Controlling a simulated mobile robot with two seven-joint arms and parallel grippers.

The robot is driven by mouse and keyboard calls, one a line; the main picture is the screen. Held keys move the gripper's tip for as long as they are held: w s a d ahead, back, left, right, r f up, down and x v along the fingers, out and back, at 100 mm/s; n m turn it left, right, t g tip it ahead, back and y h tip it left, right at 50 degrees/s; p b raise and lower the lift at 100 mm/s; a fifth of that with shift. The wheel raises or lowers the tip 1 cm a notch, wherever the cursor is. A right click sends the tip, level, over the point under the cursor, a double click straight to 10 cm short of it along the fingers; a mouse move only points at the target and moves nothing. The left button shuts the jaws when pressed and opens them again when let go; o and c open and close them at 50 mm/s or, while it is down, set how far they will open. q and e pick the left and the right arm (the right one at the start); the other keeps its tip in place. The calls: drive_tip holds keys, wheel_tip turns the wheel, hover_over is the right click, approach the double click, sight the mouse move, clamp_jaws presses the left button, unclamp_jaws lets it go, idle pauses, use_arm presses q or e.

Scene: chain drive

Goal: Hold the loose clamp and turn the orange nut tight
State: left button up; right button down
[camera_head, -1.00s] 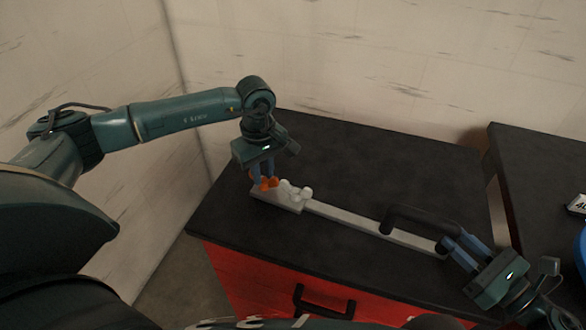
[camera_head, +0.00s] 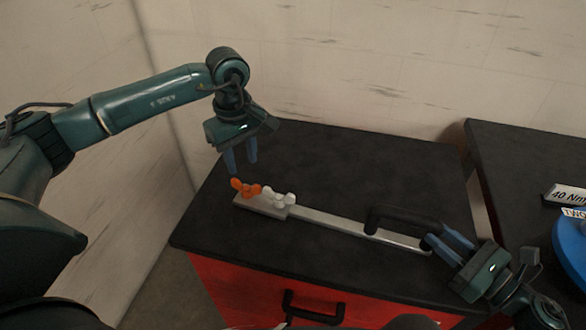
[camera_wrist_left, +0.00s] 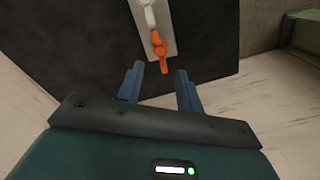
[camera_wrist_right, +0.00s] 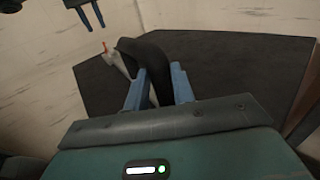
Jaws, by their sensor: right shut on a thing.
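The clamp is a light grey bar (camera_head: 325,222) with a black handle (camera_head: 405,219) at its right end, lying on the dark cabinet top. The orange nut (camera_head: 245,188), a winged knob, sits at the bar's left end beside a white winged knob (camera_head: 279,197). The orange nut also shows in the left wrist view (camera_wrist_left: 159,50), ahead of the fingertips. My left gripper (camera_head: 241,169) is open and empty, a little above the orange nut and apart from it. My right gripper (camera_head: 436,238) is shut on the black handle, which shows between its fingers in the right wrist view (camera_wrist_right: 152,70).
The cabinet top (camera_head: 330,165) is clear behind the bar. The cabinet has a red front with a black pull (camera_head: 313,308).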

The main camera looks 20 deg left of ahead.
use_arm(q)
wheel_tip(320, 180, up, 5)
drive_tip(key=shift+r, duration=0.15)
idle(0.3)
use_arm(e)
drive_tip(key=c, duration=1.1)
unclamp_jaws()
drive_tip(key=shift+d, duration=0.1)
